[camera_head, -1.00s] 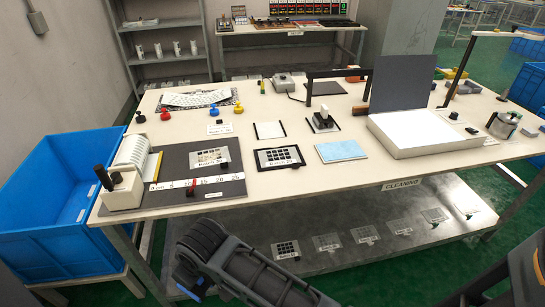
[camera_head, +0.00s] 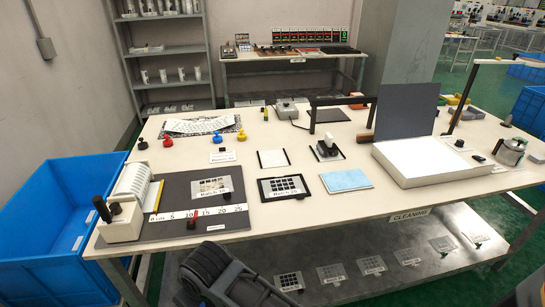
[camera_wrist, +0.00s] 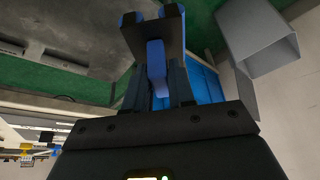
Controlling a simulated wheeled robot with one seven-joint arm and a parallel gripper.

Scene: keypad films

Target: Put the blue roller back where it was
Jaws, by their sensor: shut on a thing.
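In the wrist view my gripper (camera_wrist: 158,74) is shut on the blue roller (camera_wrist: 156,55). Its blue handle lies between the fingers, and a dark plate-like part with blue ends sits past the fingertips. In the head view neither my gripper nor the held roller can be made out; only a dark part of my arm shows at the bottom.
A dark mat (camera_head: 178,226) with a number strip lies at the table's front left. A framed keypad film (camera_head: 285,187), a light blue cloth (camera_head: 345,180) and a white light box (camera_head: 435,163) sit to its right. A blue bin (camera_head: 60,235) stands left. A lower shelf (camera_head: 400,262) holds several films.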

